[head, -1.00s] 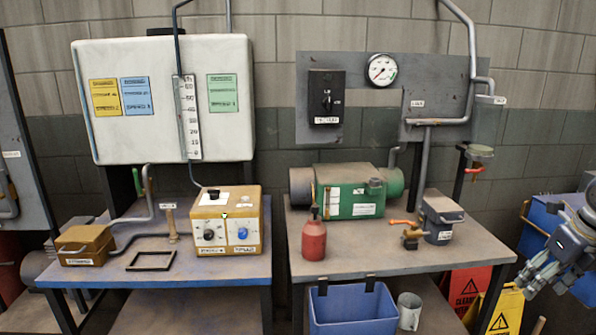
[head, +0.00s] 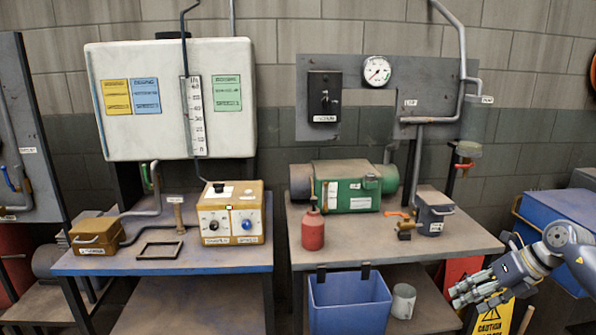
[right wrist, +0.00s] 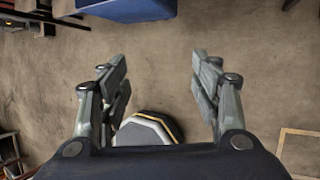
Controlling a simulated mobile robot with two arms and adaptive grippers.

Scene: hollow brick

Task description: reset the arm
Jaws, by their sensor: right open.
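My right gripper (head: 474,291) is at the lower right of the head view, in front of the right table's right end and apart from it. In the right wrist view its two fingers (right wrist: 160,85) are spread wide with nothing between them, above the bare floor (right wrist: 165,60). My left gripper is not in the head view.
The right table (head: 345,240) bears a red bottle (head: 313,231), a green motor (head: 348,187) and a grey box (head: 436,215). A blue bin (head: 350,304) hangs at its front. A yellow caution sign (head: 492,318) stands close behind my right gripper. A blue container (head: 555,232) is at right.

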